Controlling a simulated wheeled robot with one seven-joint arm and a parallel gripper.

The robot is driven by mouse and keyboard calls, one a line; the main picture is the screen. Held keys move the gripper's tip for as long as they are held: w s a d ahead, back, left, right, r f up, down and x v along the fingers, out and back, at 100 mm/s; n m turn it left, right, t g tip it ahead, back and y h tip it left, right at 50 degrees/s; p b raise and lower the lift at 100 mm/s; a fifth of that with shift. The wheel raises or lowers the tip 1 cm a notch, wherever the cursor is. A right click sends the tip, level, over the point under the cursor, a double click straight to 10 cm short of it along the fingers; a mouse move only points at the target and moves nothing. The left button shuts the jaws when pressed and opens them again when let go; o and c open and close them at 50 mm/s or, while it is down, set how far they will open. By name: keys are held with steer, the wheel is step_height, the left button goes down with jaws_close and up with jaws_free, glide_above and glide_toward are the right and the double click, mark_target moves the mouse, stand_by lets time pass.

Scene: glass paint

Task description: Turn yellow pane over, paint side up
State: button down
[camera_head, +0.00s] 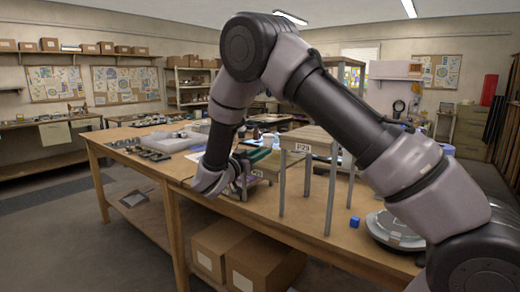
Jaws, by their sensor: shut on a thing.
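I cannot make out the yellow pane in this view. My gripper (243,176) is low over the left middle of the workbench (300,220), beside a small wooden stand. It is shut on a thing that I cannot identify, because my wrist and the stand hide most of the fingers. A dark green piece (258,155) and a small purple patch (251,179) show close to the fingers. I cannot tell whether either touches them.
The bench's front middle is bare.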

stand_by(0.4)
jaws_free()
stand_by(0.4)
steer(key=v, duration=0.7)
steer(key=shift+r, duration=0.35)
stand_by(0.8)
